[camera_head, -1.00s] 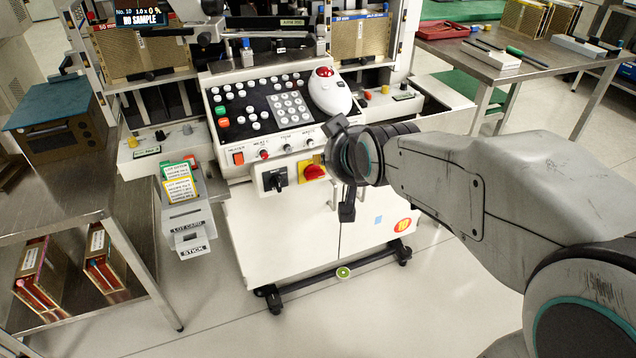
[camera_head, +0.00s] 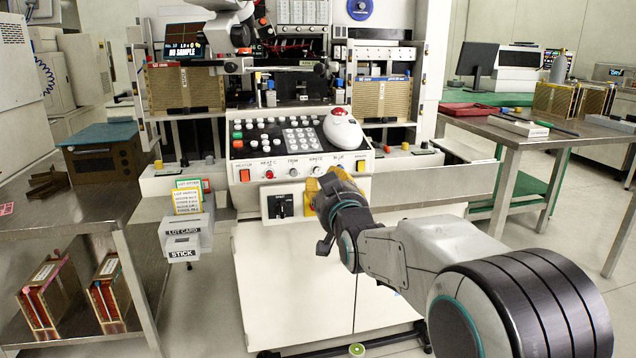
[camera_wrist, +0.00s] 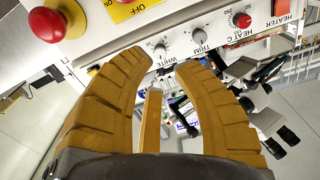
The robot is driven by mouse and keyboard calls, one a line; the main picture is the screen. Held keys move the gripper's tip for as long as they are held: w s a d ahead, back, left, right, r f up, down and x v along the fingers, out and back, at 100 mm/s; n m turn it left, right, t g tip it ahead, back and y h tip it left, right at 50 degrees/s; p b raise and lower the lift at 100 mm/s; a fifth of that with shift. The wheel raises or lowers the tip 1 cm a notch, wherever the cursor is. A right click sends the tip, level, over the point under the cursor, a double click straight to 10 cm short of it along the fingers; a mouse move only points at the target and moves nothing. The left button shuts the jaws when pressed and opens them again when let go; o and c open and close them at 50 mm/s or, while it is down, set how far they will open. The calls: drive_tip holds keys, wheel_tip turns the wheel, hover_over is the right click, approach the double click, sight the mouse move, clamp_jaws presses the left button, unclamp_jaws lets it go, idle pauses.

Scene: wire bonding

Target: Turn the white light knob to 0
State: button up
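The white light knob (camera_wrist: 160,50) is a small grey knob above the label WHITE in the wrist view. In the head view it is a tiny knob (camera_head: 316,170) on the front strip of the sloped control panel (camera_head: 256,163). In the head view my gripper (camera_head: 325,183) is in front of the panel's lower edge. The knob's exact setting is too small to read.
Beside the white knob are the TRIM knob (camera_wrist: 198,36) and the red HEAT knob (camera_wrist: 241,20). A red button (camera_wrist: 47,24) is at the left of the wrist view. A black rotary switch (camera_head: 280,206) is below the panel. A trackball (camera_head: 342,130) sits on the panel.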

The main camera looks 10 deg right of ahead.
sight(318, 172)
drive_tip(key=shift+w+b, duration=0.45)
drive_tip(key=shift+w, duration=2.9)
clamp_jaws()
